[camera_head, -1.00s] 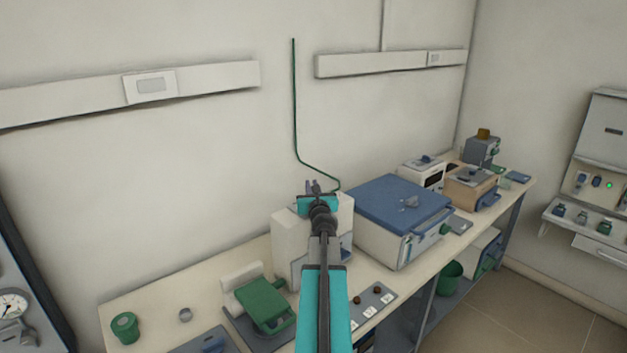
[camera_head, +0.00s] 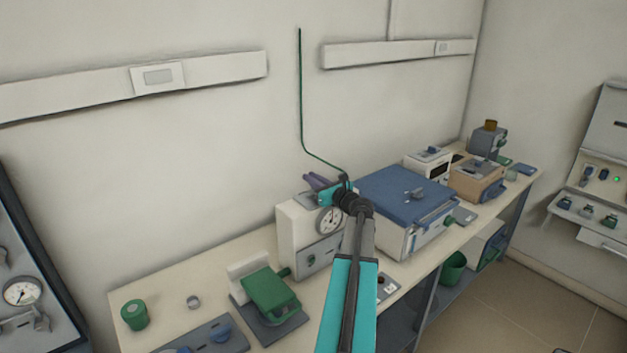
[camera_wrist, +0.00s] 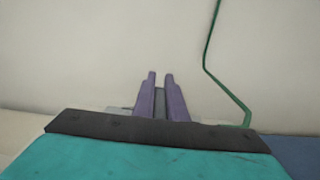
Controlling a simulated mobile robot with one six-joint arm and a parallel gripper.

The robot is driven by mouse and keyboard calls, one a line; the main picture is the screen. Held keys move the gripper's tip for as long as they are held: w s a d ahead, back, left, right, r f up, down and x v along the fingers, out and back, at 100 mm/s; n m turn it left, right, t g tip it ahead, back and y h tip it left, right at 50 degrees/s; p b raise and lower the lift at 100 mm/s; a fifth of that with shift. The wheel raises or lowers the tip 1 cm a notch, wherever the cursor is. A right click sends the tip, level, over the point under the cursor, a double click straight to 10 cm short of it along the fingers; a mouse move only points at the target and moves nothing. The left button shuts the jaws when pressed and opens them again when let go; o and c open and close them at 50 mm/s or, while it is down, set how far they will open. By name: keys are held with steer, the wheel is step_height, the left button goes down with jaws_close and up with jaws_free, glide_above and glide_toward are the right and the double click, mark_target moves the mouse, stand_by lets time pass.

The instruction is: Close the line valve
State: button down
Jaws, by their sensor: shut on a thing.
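A thin green line (camera_head: 302,100) runs down the back wall, bends right and ends behind my gripper; it also shows in the wrist view (camera_wrist: 208,50). My gripper (camera_head: 312,180) is above a white box with a round gauge (camera_head: 331,221). Its two purple fingers (camera_wrist: 160,90) are close together in the wrist view, with a narrow grey piece (camera_wrist: 160,103) between them. This piece appears to be the handle of the line valve. The valve's body is mostly hidden behind my gripper, so its handle angle cannot be told.
A blue-lidded white furnace (camera_head: 405,195) stands just right of my gripper. A green device (camera_head: 270,292) and a green jar (camera_head: 135,315) sit on the bench to the left.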

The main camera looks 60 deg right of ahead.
steer(key=shift+r+y, duration=0.2)
steer(key=shift+y, duration=0.1)
steer(key=c, duration=1.8)
jaws_free()
steer(key=shift+f, duration=0.1)
steer(key=shift+a, duration=0.1)
steer(key=shift+b+v, duration=0.45)
steer(key=shift+v, duration=0.35)
steer(key=b+v, duration=0.4)
steer(key=v, duration=0.8)
steer(key=shift+s, duration=0.1)
steer(key=shift+f+n, duration=0.15)
steer(key=shift+n, duration=0.15)
